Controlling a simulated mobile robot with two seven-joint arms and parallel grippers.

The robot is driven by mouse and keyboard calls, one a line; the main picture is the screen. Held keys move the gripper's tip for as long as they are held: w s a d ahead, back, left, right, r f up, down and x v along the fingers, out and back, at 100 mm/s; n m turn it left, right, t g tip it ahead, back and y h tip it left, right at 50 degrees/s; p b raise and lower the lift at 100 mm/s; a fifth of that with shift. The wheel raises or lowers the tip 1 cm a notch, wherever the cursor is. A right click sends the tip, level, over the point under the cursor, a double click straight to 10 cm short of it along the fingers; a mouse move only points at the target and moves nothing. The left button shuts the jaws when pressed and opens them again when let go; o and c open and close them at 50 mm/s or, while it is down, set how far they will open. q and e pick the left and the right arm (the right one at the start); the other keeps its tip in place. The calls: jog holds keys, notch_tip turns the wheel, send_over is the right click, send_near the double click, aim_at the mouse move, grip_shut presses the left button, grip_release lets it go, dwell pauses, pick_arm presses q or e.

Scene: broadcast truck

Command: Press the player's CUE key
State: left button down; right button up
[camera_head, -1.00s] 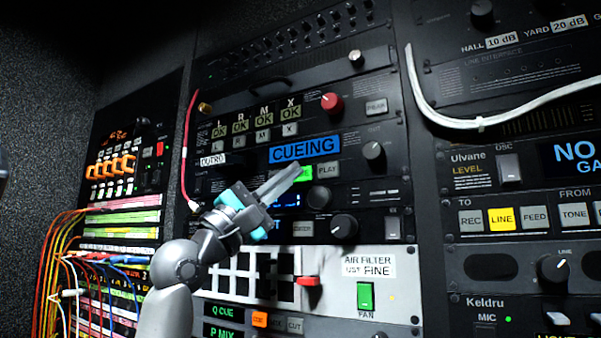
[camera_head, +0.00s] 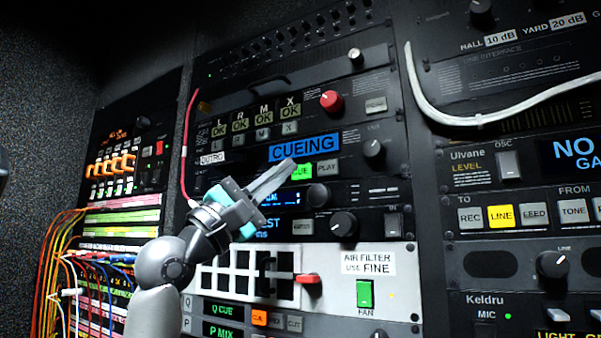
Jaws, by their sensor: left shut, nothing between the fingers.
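The player is a black rack unit with a blue display (camera_head: 304,147) that reads CUEING. Its CUE key (camera_head: 304,170) is lit green, just below the display, with its left part close behind my fingertips in the picture. The PLAY key (camera_head: 327,168) is unlit, to the right of it. My left gripper (camera_head: 290,168) is shut and empty, its fingers pointing up and right. Its tips appear at the left edge of the CUE key; I cannot tell whether they touch it. My right gripper is not in view.
A red knob (camera_head: 331,101) and a grey knob (camera_head: 374,149) stick out near the player. Below are a black knob (camera_head: 343,224), a red handle (camera_head: 308,279) and a green FAN switch (camera_head: 364,294). A red cable (camera_head: 184,150) hangs on the left.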

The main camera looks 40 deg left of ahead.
pick_arm(q)
jog(key=s, duration=0.3)
jog(key=s+b, duration=0.1)
jog(key=shift+s+d, duration=0.25)
jog(key=shift+s, duration=0.05)
dwell(0.7)
